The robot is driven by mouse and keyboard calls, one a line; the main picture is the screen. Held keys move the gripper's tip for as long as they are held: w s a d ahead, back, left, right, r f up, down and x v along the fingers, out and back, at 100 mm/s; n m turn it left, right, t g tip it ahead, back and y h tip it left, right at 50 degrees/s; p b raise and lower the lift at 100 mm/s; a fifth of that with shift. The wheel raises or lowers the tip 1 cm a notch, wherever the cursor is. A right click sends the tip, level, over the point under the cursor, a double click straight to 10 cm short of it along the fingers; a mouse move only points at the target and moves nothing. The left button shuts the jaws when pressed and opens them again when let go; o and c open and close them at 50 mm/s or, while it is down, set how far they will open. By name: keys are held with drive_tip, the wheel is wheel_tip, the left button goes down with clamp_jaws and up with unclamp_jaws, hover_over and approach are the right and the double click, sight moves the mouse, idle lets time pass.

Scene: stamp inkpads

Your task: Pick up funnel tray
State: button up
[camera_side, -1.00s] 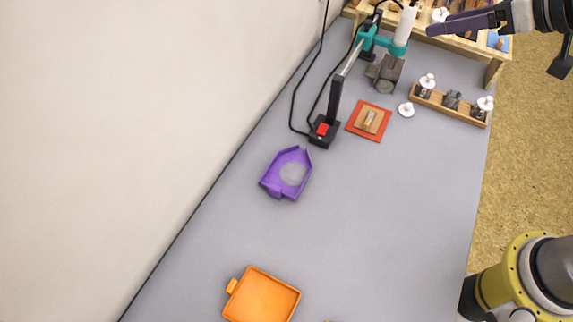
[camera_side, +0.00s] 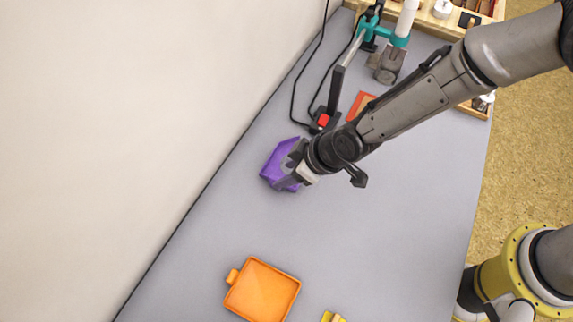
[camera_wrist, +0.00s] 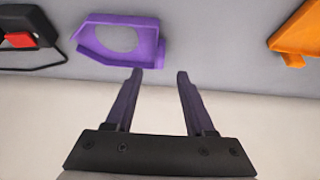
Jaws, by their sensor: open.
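The purple funnel tray (camera_side: 272,170) lies on the grey table near the wall, partly hidden by my gripper in the side view. In the wrist view the funnel tray (camera_wrist: 148,32) shows its raised rim and a pale round patch, above and left of the fingertips. My gripper (camera_side: 287,184) is low over the near side of the tray. In the wrist view my gripper (camera_wrist: 160,73) is open, with nothing between its two purple fingers. The left fingertip appears close to the tray's lower edge; I cannot tell whether they touch.
An orange tray (camera_side: 262,291) lies toward the front, with a yellow object (camera_side: 333,317) at the bottom edge. A stand with a red button (camera_side: 323,120) and cables is just behind the purple tray. An orange-red pad (camera_side: 360,104) is partly hidden by my arm.

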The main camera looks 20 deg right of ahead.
sight(276, 178)
drive_tip(key=shift+x, duration=3.15)
clamp_jaws()
